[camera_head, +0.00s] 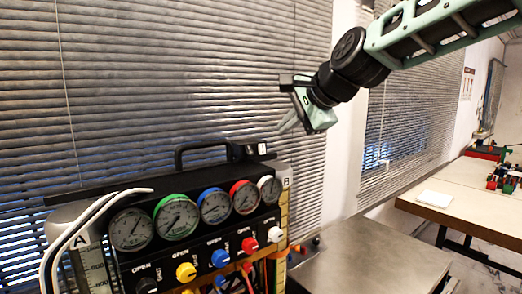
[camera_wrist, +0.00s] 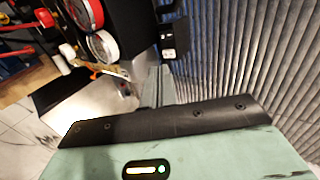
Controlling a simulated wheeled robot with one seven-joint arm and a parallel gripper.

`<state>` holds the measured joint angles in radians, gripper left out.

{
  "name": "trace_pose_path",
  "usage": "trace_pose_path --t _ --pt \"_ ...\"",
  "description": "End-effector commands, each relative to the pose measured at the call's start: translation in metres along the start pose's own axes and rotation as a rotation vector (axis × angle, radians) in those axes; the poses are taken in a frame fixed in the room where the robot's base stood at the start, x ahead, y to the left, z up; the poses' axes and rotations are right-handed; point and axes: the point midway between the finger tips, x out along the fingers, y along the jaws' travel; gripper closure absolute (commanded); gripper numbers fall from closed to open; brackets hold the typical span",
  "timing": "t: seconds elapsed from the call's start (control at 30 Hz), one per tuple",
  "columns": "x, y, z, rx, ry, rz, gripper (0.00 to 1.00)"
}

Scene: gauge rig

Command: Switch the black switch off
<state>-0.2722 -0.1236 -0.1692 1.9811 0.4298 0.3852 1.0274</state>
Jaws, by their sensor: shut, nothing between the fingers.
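A small black switch box (camera_head: 250,150) with a pale label sits on top of the gauge rig at its right end, beside the carry handle. It also shows in the wrist view (camera_wrist: 168,38), near the top centre. Its on or off position is too small to tell. A black knob (camera_head: 146,285) sits low on the rig's front, under the leftmost gauge. My gripper (camera_head: 285,128) is shut and empty, above and a little right of the switch box and apart from it. In the wrist view its fingers (camera_wrist: 158,88) show beyond the green housing.
The rig carries a row of several round gauges (camera_head: 178,217) with coloured knobs below. White hoses (camera_head: 85,215) curve at its left. Blinds (camera_head: 180,80) hang close behind. A bare metal table (camera_head: 370,262) lies right of the rig; a work table (camera_head: 466,192) stands further right.

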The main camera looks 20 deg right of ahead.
Motion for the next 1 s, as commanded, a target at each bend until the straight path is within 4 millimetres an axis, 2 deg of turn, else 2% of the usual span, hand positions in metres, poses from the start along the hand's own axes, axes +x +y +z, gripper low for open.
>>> trace_pose_path --t 0.13,0.23,0.5,0.7,0.83,1.0 --pt "0.010 0.000 0.000 0.002 -0.001 0.002 1.00" --pt "0.025 0.000 0.001 0.001 -0.001 0.004 1.00" --pt "0.082 0.002 -0.001 0.001 0.002 0.004 1.00" --pt "0.117 0.001 -0.001 0.001 0.002 0.003 1.00" --pt "0.131 0.000 -0.001 0.002 0.001 0.002 1.00" --pt "0.139 0.000 0.000 0.001 0.000 0.001 1.00"
